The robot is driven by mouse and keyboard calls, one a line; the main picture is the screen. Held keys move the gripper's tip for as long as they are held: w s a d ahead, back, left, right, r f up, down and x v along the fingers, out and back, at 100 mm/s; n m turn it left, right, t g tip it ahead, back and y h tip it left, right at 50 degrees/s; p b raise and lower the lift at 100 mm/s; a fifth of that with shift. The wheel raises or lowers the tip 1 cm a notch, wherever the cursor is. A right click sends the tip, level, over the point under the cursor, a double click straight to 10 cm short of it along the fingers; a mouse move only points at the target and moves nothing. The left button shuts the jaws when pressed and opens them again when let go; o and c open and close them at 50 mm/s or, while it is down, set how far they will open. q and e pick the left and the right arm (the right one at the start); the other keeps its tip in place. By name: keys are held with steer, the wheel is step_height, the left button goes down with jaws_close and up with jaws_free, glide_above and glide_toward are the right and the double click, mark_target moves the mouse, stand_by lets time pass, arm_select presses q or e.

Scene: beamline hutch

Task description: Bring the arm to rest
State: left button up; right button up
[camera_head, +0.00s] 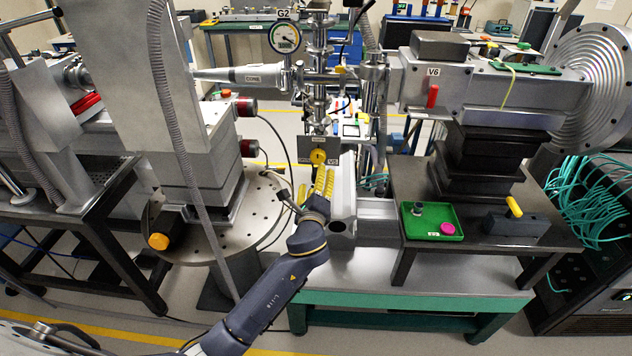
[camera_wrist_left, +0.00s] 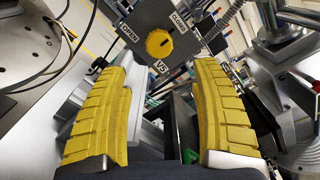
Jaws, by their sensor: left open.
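My left arm (camera_head: 268,297) reaches up from the bottom of the head view to the middle. Its left gripper (camera_head: 314,181), with yellow ribbed fingers, is open; in the left wrist view its fingers (camera_wrist_left: 160,75) stand wide apart with nothing between them. The fingers look clear of the knob, though the exact gap is hard to judge. My right gripper is not in view.
A gauge (camera_head: 285,37) and steel pipework (camera_head: 318,90) stand above the valve. To the right, a dark stand holds a green tray (camera_head: 416,232) and a grey block with a yellow lever (camera_head: 514,206). A large grey housing (camera_head: 125,75) and round perforated plate (camera_head: 262,200) flank the left. Cables hang nearby.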

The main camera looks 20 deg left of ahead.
arm_select(q)
steer(key=s+a+f+n+g+h, duration=0.1)
steer(key=s+f+n+g, duration=0.15)
steer(key=f, duration=1.35)
steer(key=s+f+n+g+h, duration=0.15)
steer(key=s+f+g, duration=0.25)
steer(key=f, duration=1.2)
steer(key=s+a+f+n+g, duration=0.1)
steer(key=s+f+n+g, duration=0.15)
steer(key=s+f, duration=0.9)
steer(key=s+a+f+n+g, duration=0.2)
steer(key=s+f+n+g, duration=0.3)
steer(key=s+f, duration=1.35)
steer(key=s+a+f+n+g, duration=0.1)
steer(key=s+f+n, duration=0.2)
steer(key=s, duration=1)
steer(key=s+f+n+g+h, duration=0.1)
steer(key=s+f+n, duration=0.3)
steer(key=s, duration=1)
steer(key=shift+a, duration=0.4)
steer(key=shift+o, duration=0.2)
